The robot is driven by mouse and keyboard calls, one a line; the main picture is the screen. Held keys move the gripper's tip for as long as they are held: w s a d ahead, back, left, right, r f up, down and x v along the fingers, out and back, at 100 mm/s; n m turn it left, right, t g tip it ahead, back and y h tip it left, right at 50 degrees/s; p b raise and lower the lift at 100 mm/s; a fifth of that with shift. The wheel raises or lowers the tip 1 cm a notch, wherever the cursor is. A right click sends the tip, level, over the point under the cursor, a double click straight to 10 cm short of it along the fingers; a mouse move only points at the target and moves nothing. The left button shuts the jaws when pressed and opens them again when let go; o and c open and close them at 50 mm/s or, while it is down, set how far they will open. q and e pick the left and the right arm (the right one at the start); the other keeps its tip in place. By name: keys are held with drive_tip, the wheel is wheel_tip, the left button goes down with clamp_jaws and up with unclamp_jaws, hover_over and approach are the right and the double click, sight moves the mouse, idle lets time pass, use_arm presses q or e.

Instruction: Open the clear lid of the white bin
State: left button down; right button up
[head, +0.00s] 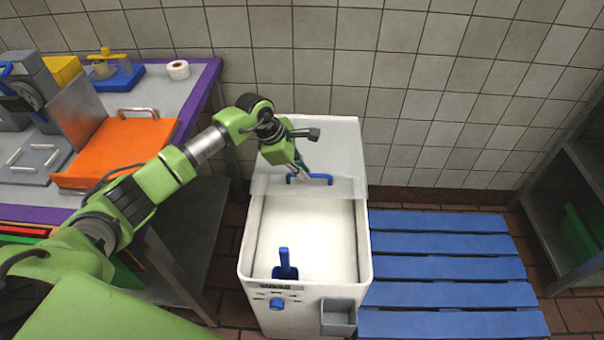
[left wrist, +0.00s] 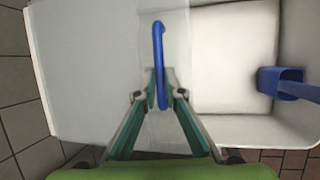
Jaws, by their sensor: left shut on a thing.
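The white bin (head: 247,235) stands on the floor in the middle of the head view. Its clear lid (head: 345,187) shows as a narrow see-through band across the bin's middle, at the edge of the white rear top (head: 340,140). The front opening looks uncovered, with white contents inside. A blue handle (head: 322,178) is on the lid; it also shows in the left wrist view (left wrist: 158,38). My left gripper (head: 303,173) reaches over from the left and is shut on the handle. Its fingers (left wrist: 160,95) meet at the handle's lower part in the wrist view. My right gripper is out of view.
A blue scoop (head: 285,270) is inside the bin near the front. A grey holder (head: 339,318) hangs on the front. A blue slatted pallet (head: 440,270) lies close on the right.

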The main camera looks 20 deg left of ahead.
use_arm(q)
drive_tip(key=shift+s, duration=0.1)
drive_tip(key=c, duration=2.2)
unclamp_jaws()
drive_tip(key=shift+c, duration=0.2)
drive_tip(key=shift+o, duration=0.5)
drive_tip(key=shift+r, duration=0.15)
drive_tip(key=v, duration=1.1)
drive_tip(key=shift+s+r, duration=0.2)
drive_tip(key=shift+r, duration=0.1)
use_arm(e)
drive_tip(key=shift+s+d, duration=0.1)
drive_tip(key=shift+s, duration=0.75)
use_arm(q)
drive_tip(key=shift+a, duration=0.1)
